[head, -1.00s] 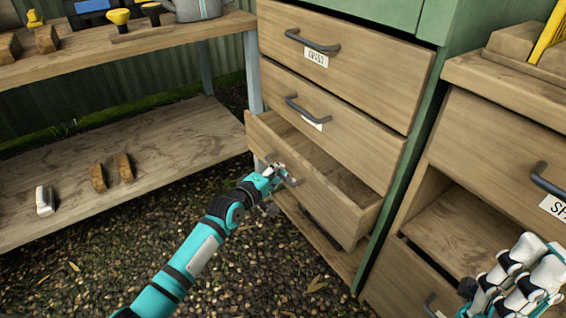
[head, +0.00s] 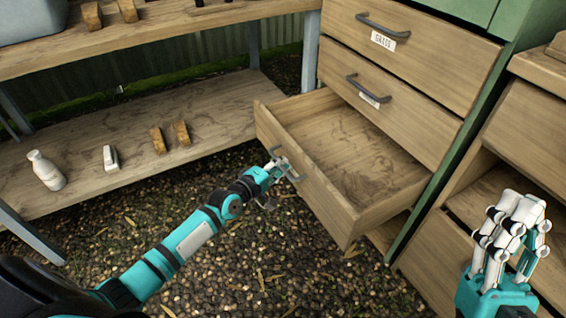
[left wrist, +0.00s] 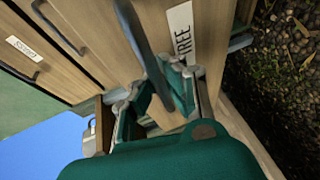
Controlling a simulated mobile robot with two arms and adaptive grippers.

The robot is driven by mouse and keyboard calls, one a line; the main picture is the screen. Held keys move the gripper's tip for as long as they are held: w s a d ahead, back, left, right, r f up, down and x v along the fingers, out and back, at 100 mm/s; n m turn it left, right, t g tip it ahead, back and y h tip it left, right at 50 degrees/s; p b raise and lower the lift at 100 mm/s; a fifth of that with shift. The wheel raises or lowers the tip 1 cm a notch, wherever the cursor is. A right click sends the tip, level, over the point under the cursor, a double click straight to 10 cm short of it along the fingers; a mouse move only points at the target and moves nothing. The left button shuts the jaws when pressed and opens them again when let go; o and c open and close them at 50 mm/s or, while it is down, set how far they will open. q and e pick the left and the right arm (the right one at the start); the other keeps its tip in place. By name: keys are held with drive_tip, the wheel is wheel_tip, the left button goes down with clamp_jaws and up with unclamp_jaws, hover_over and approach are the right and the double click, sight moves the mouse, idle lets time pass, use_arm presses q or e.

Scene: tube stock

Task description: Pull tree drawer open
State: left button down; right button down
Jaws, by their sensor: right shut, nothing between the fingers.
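The tree drawer (head: 318,198) is the third one down in the wooden cabinet and stands well out, with its bare inside showing. Its front carries a TREE label, readable in the left wrist view (left wrist: 183,40). My left gripper (head: 279,168) is at the drawer's dark handle (left wrist: 143,42). The handle bar runs in between the fingers, which look closed around it; the exact contact is partly hidden. My right gripper (head: 515,225) is at the lower right, shut and empty, apart from the drawer.
Above are two shut drawers, the top one labelled GRASS (head: 410,50). A wooden shelf unit (head: 100,195) with a white bottle (head: 46,171) and small blocks stands left. Another cabinet (head: 530,130) is at the right. The gravel ground (head: 270,270) in front is clear.

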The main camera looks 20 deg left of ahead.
use_arm(q)
drive_tip(key=shift+r, duration=0.1)
drive_tip(key=c, duration=1.4)
unclamp_jaws()
drive_tip(key=v, duration=1.2)
